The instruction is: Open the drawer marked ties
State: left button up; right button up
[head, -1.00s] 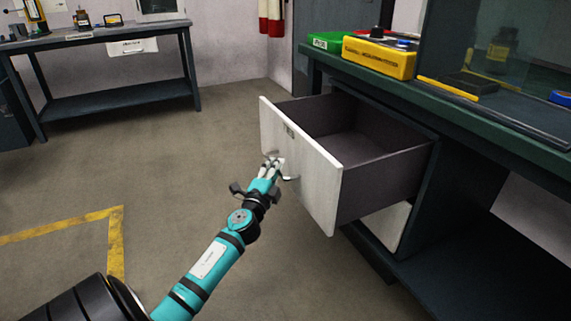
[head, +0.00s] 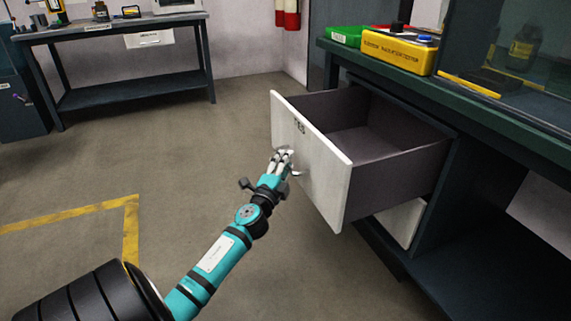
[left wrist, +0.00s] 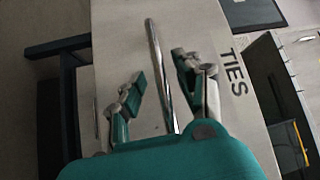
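The drawer's white front (head: 325,185) stands well out from the dark workbench on the right, and its dark inside looks empty. In the left wrist view the front bears the black word TIES (left wrist: 236,72) beside a curved metal bar handle (left wrist: 156,62). The handle (head: 299,173) also shows small in the head view. My left gripper (head: 281,157) is at the front. In the left wrist view its two fingers (left wrist: 160,90) are apart, one on each side of the handle, with gaps visible between them and the bar. My right gripper is not in view.
A green bin (head: 346,36) and a yellow box (head: 395,52) stand on the right workbench (head: 470,100). Another white drawer front (head: 403,222) is below, shut. A second bench (head: 120,30) stands at the far left. The floor between the benches is clear.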

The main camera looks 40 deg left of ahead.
pick_arm(q)
jog(key=v, duration=1.2)
dwell(0.3)
